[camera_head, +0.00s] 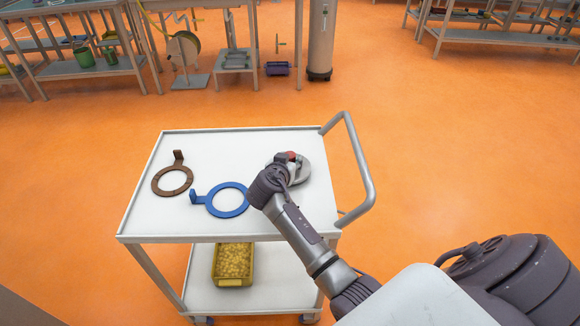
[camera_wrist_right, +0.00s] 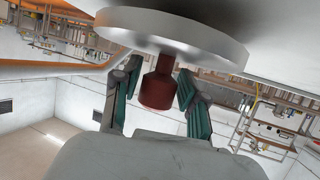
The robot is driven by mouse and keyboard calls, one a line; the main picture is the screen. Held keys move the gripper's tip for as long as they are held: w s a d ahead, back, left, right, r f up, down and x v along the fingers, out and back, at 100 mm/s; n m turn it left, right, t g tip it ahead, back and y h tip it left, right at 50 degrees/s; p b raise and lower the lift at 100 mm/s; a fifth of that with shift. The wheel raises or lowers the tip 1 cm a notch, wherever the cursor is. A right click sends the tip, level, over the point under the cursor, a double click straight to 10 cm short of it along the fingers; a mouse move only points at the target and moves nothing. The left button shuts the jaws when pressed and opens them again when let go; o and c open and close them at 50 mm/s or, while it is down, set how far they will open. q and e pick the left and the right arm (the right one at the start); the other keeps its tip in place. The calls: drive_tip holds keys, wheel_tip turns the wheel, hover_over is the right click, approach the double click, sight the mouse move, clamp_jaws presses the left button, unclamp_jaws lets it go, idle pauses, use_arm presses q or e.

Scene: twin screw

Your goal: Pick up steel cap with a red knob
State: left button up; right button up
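The steel cap (camera_head: 303,172) lies on the white top of the cart, toward its right side, partly hidden behind my right gripper (camera_head: 286,161). Its red knob (camera_head: 291,156) shows just past the gripper. In the right wrist view the steel cap (camera_wrist_right: 175,38) is a wide round disc, and the dark red knob (camera_wrist_right: 158,86) projects from it between the two fingers of my right gripper (camera_wrist_right: 157,80). The fingers are apart, one on each side of the knob, with narrow gaps visible beside it. My left gripper is not in view.
On the white cart (camera_head: 150,222), a brown ring with a tab (camera_head: 160,186) and a blue ring with a tab (camera_head: 212,207) lie left of the cap. A grey handle (camera_head: 362,165) rises at the cart's right. A yellow bin (camera_head: 216,272) sits on the lower shelf.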

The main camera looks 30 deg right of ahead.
clamp_jaws()
drive_tip(key=shift+r, duration=0.2)
